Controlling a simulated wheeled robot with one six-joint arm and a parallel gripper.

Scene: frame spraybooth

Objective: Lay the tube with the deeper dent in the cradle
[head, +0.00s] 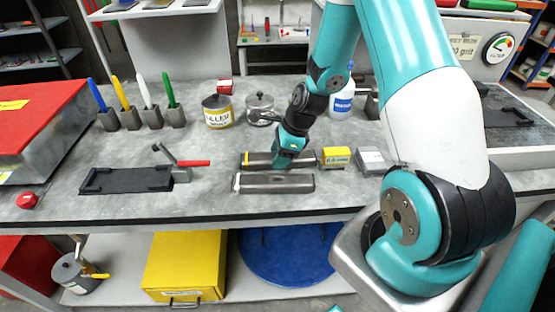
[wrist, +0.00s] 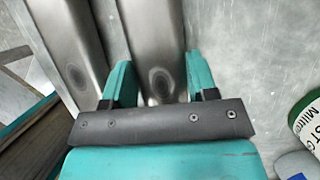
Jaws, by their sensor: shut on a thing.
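Two grey metal tubes lie side by side on the bench, a back tube (head: 256,159) and a front tube (head: 274,183). My gripper (head: 284,162) is shut on the back tube, with one teal finger on each side of it in the wrist view (wrist: 153,85). The held tube (wrist: 152,35) shows a broad, dark-ringed round dent by the fingers. The other tube (wrist: 62,35) shows a smaller, fainter oval dent; true depths are hard to judge. A black cradle (head: 125,180) lies empty at the left. I see no clear gap under the held tube.
A toggle clamp with a red handle (head: 193,163) stands at the cradle's right end. Tins (head: 217,112) stand behind.

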